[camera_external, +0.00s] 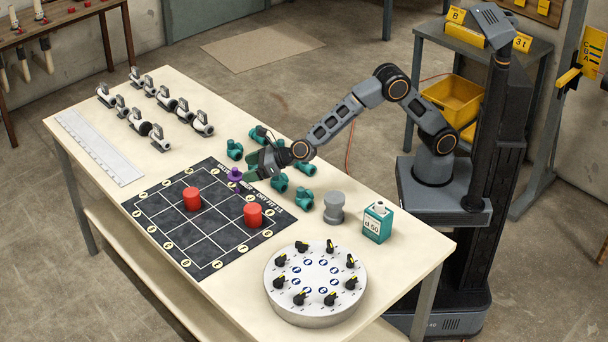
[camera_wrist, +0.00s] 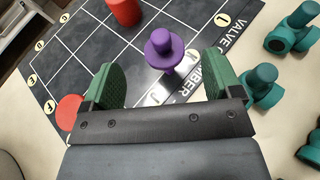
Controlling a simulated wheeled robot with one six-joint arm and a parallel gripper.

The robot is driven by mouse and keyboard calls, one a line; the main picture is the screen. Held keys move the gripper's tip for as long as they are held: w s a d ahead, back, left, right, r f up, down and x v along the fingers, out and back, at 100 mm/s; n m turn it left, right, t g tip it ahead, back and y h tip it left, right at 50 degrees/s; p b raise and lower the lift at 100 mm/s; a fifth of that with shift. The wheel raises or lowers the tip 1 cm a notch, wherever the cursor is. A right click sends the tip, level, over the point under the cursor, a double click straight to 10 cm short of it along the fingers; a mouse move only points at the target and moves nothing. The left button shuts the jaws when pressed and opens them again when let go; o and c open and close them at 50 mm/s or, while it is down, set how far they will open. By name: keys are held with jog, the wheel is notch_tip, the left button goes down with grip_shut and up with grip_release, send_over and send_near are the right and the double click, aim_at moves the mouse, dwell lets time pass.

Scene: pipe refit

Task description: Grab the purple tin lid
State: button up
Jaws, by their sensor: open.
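The purple tin lid (camera_external: 235,174) is a small disc with a knob on top. It sits at the far edge of the black grid mat (camera_external: 164,213), by the white printed strip. In the wrist view the purple tin lid (camera_wrist: 164,52) shows just beyond the fingertips, in line with the gap between them. My gripper (camera_external: 258,167) is open and empty, just to the right of the lid in the outside view. In the wrist view both green finger pads of my gripper (camera_wrist: 162,84) stand apart and do not touch the lid.
Red cylinders (camera_external: 252,215) stand on the mat. Teal pipe fittings (camera_external: 279,183) lie close around my gripper. A grey spool (camera_external: 334,207), a teal box (camera_external: 377,222) and a round dial plate (camera_external: 315,284) stand nearer the front. White and black valves (camera_external: 157,97) and a ruler (camera_external: 98,147) lie at the left.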

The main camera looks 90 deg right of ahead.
aim_at(231, 175)
jog(key=shift+p+x, duration=0.9)
jog(key=shift+x, duration=2.65)
jog(key=shift+d+r, duration=0.15)
jog(key=c, duration=1)
jog(key=shift+r, duration=0.1)
